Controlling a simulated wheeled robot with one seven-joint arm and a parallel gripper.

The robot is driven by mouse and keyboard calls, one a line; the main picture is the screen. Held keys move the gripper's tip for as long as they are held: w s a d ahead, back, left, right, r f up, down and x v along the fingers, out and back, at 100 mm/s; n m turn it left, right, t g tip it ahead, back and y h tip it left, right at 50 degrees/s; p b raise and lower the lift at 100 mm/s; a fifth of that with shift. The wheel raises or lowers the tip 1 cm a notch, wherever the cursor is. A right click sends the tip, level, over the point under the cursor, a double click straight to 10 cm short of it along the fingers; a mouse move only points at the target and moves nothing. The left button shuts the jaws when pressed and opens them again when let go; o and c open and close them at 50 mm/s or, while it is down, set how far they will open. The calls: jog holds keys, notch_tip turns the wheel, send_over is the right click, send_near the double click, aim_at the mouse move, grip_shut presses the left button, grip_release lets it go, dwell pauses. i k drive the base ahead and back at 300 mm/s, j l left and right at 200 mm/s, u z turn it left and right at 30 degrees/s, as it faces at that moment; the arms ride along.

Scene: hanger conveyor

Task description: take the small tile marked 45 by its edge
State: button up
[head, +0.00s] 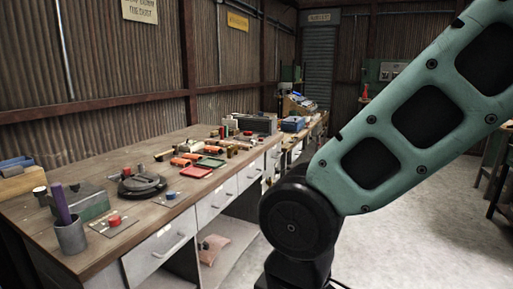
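I cannot make out a small tile marked 45 anywhere in the head view. Small items lie on the long wooden workbench (150,208), too small for any number on them to be read. My arm crosses the right side of the picture, with a green link and a black joint. It hides part of what lies behind it. My gripper is outside the picture.
On the bench are a grey cup with a purple object (70,236), a dark round device (141,184), a red tray (196,172) and a blue box (293,124). A pink sack (213,248) lies under the bench. Concrete floor (420,245) is open at right.

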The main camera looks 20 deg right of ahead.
aim_at(207, 149)
jog(key=k+l+z, duration=0.1)
jog(key=k+z, duration=0.25)
jog(key=k, duration=0.3)
jog(key=i+j+z, duration=0.1)
jog(key=i+z, duration=0.25)
jog(key=i, duration=1.7)
jog(key=i+j, duration=0.15)
jog(key=i, duration=0.95)
jog(key=i+u, duration=0.35)
jog(key=i+l+u, duration=0.2)
jog(key=u, duration=0.15)
jog(key=i+l+u, duration=0.35)
jog(key=j+u, duration=0.1)
jog(key=u, duration=0.6)
jog(key=i+l, duration=0.05)
